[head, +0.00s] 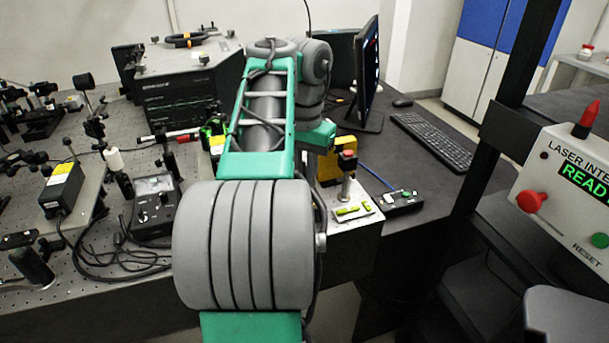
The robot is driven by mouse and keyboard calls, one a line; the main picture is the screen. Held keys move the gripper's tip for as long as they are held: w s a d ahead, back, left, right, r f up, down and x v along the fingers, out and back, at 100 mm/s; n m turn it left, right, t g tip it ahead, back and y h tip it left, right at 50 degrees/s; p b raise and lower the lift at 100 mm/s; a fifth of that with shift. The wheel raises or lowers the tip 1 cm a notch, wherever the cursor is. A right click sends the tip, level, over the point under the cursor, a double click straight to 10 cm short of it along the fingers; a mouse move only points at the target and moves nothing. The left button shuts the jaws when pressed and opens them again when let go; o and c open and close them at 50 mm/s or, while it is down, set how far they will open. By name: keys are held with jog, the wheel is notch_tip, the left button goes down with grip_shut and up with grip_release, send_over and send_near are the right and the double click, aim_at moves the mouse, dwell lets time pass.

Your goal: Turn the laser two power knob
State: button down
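No label for laser two can be read, so I cannot tell which knob is its power knob. A black control box (151,222) with a dial meter (154,184) and small dark knobs stands on the optical bench, left of my arm. A small dark box (402,203) with buttons or knobs lies on the right side of the bench, right of my arm. My green and grey arm crosses the middle of the view and bends down at its far end. My gripper's fingers cannot be made out; the arm hides that area.
A laser interlock panel (568,185) reading READY, with a red knob, stands at right. The keyboard (432,141) and monitor (367,72) are behind. A yellow-labelled black box (63,190), cables (100,268) and optic mounts crowd the left bench. A yellow block (343,160) stands beside my arm.

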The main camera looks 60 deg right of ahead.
jog(key=c, duration=1.3)
grip_release()
jog(key=shift+c, duration=0.2)
jog(key=shift+r, duration=0.1)
notch_tip(320, 180, up, 8)
jog(key=p, duration=0.7)
jog(key=shift+f, duration=0.2)
